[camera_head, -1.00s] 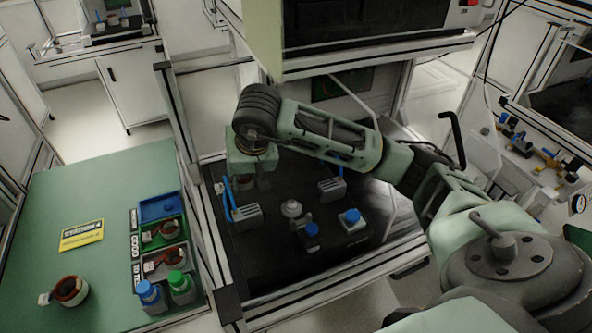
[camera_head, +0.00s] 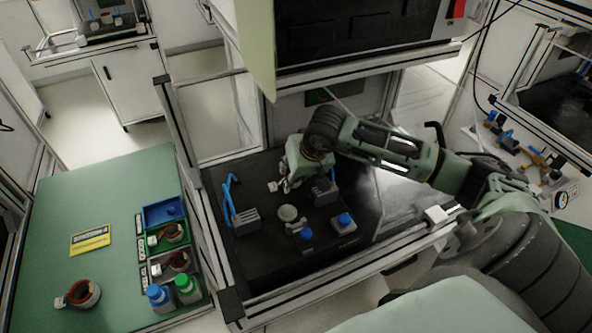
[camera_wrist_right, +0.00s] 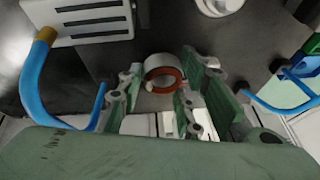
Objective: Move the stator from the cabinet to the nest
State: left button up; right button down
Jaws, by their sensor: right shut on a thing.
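My right gripper (camera_head: 288,186) hangs over the dark bench top inside the frame. In the right wrist view its fingers (camera_wrist_right: 160,92) are shut on a stator (camera_wrist_right: 163,72), a pale ring with reddish-brown winding. In the head view the held stator is small and mostly hidden by the gripper. A round, light grey fixture (camera_head: 288,213), possibly the nest, stands on the bench just below the gripper. A round pale part also shows at the top edge of the wrist view (camera_wrist_right: 219,5). The gripper is apart from the fixture. My left gripper is not in view.
Grey blocks (camera_head: 246,221) with blue hoses and blue-topped parts (camera_head: 344,219) stand around the fixture. An overhead cabinet (camera_head: 360,60) and frame posts enclose the bench. At left, a green table (camera_head: 110,200) holds another stator (camera_head: 83,294), trays with stators (camera_head: 178,260) and bottles (camera_head: 160,298).

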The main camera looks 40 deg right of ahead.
jog(key=shift+f+b, duration=0.2)
jog(key=shift+b, duration=0.1)
jog(key=c, duration=1.3)
grip_release()
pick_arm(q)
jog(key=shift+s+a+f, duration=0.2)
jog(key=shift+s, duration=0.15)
pick_arm(e)
jog(key=shift+o, duration=0.2)
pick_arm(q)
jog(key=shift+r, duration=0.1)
pick_arm(e)
jog(key=shift+r, duration=0.15)
